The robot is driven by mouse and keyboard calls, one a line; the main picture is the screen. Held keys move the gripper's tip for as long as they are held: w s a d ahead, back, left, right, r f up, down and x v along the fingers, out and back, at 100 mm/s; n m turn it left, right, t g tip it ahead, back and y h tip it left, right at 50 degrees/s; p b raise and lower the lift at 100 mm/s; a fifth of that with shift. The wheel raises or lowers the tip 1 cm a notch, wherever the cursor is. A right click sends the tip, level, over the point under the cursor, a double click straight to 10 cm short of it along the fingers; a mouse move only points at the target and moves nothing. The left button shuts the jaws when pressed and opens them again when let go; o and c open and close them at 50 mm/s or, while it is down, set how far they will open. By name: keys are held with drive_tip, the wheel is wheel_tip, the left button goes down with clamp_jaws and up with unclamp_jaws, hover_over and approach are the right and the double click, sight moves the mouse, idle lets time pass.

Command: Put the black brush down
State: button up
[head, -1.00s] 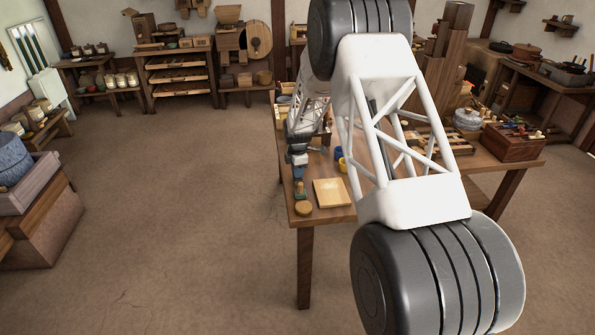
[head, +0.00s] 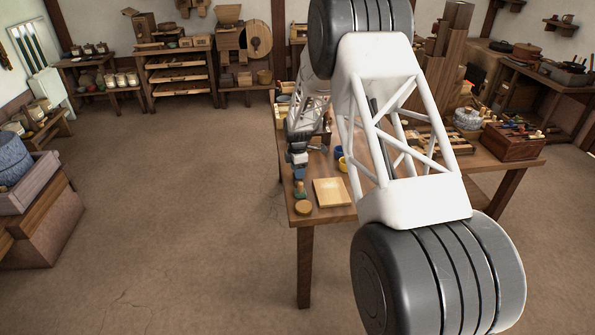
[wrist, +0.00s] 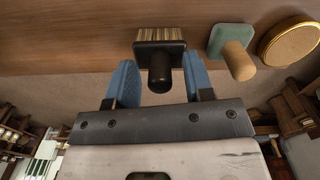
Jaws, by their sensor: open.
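The black brush (wrist: 160,50) is in the wrist view, with a black body, a short black handle and pale bristles against the wooden table (wrist: 60,35). Its handle points toward my gripper (wrist: 160,84). The two blue fingers stand apart on either side of the handle, with a visible gap on each side. My gripper also shows small in the head view (head: 299,172), low over the table's left part. The brush cannot be made out there.
A green block with a wooden knob (wrist: 235,52) and a round wooden-rimmed disc (wrist: 290,40) are right of the brush in the wrist view. A pale board (head: 330,192) lies near the table's front left corner. A wooden box of tools (head: 513,141) stands at the right.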

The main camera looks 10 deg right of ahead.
wheel_tip(320, 180, up, 12)
idle(0.6)
drive_tip(key=shift+f, duration=0.1)
idle(0.4)
drive_tip(key=s+d+r+m+t, duration=0.15)
drive_tip(key=s+r+m, duration=0.35)
drive_tip(key=s+r, duration=0.75)
drive_tip(key=s+d+r+m, duration=0.2)
drive_tip(key=s+r+m, duration=0.3)
drive_tip(key=s+r, duration=0.75)
drive_tip(key=s+f+m, duration=0.1)
drive_tip(key=s+m, duration=0.2)
drive_tip(key=s, duration=0.9)
drive_tip(key=s+f+m, duration=0.1)
drive_tip(key=s+m, duration=0.2)
drive_tip(key=s, duration=0.9)
drive_tip(key=s+d+f+m+t, duration=0.1)
drive_tip(key=s+m, duration=0.3)
drive_tip(key=s, duration=0.8)
drive_tip(key=shift+f, duration=0.3)
